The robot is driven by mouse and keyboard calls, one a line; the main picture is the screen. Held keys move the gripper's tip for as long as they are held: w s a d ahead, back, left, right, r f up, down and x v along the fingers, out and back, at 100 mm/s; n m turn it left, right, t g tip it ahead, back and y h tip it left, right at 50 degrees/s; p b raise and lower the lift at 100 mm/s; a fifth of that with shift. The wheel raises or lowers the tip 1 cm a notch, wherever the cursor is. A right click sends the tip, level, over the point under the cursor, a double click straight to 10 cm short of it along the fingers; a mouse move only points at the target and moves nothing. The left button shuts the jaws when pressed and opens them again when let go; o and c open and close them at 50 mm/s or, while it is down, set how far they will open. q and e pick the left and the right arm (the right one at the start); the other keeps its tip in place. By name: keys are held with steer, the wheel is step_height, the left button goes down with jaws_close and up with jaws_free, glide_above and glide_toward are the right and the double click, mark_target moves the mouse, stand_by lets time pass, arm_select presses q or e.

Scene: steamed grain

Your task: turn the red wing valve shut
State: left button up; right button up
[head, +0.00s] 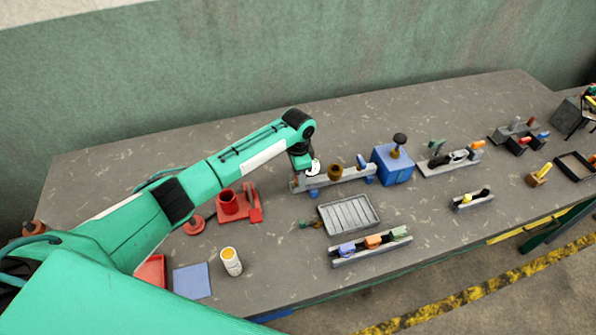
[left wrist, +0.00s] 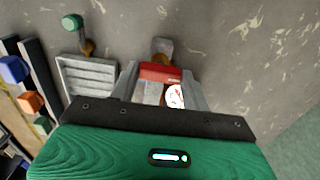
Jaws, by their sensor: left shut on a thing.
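The red wing valve (left wrist: 160,72) shows in the left wrist view between the two grey fingers of my left gripper (left wrist: 158,82). The fingers are shut on it. A white round gauge (left wrist: 175,96) with a red needle sits right beside it, and a brass fitting (left wrist: 163,47) lies just beyond. In the head view, my left gripper (head: 306,176) points down at the left end of a grey pipe rig (head: 349,175), and the red wing is hidden there. The brass fitting (head: 335,172) and a blue handle (head: 361,161) are farther right along the rig. My right gripper is not in view.
A blue box (head: 393,165) with a dark knob stands right of the rig. A ribbed grey tray (head: 350,214) and a rail with coloured blocks (head: 371,247) lie in front. A red fixture (head: 240,204) stands left. The table behind the rig is clear.

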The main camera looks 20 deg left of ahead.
arm_select(q)
steer(key=shift+r, duration=0.1)
steer(key=o, duration=1)
steer(key=shift+c, duration=0.2)
step_height(320, 180, up, 14)
steer(key=b, duration=0.4)
steer(key=shift+f, duration=0.2)
